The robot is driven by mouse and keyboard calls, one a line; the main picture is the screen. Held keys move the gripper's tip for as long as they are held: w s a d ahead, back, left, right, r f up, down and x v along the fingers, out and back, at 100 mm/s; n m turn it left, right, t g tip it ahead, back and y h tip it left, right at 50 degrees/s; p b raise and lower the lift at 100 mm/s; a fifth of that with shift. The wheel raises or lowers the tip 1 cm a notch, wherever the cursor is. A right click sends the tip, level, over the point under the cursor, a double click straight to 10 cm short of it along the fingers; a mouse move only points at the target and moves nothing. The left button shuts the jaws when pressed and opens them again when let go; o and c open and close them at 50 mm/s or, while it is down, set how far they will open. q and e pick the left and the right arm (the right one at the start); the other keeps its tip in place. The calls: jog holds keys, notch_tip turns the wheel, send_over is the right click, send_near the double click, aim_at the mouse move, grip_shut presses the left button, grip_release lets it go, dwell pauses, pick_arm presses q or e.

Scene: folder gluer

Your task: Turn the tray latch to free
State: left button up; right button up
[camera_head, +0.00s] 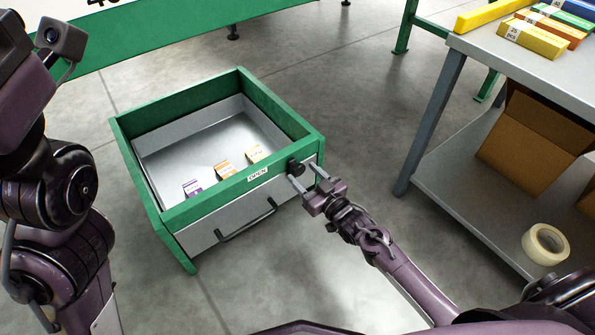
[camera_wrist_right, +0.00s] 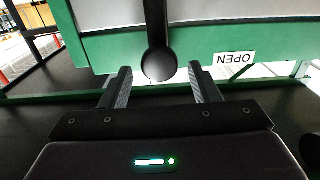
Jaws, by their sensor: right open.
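The tray (camera_head: 235,207) is a green-framed drawer with a grey front and a dark bar handle (camera_head: 247,222). The tray latch (camera_head: 296,167) is a black knob at the right end of the tray front, beside a white OPEN label (camera_head: 258,174). In the right wrist view the latch (camera_wrist_right: 159,64) shows as a black round end with a bar, between the two fingertips. My right gripper (camera_head: 308,180) is open in front of the latch; its fingers (camera_wrist_right: 160,88) stand on either side, apart from it. My left arm is at the left edge; its gripper is not visible.
Several small boxes (camera_head: 222,169) lie inside the tray. A grey table (camera_head: 520,55) at the right holds colored boxes (camera_head: 533,38); its lower shelf has a cardboard box (camera_head: 530,145) and a tape roll (camera_head: 545,244). The floor around the tray is clear.

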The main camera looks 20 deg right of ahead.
aim_at(300, 171)
jog(key=shift+b+x, duration=0.5)
jog(key=shift+x, duration=1.15)
jog(key=shift+c, duration=0.5)
grip_shut()
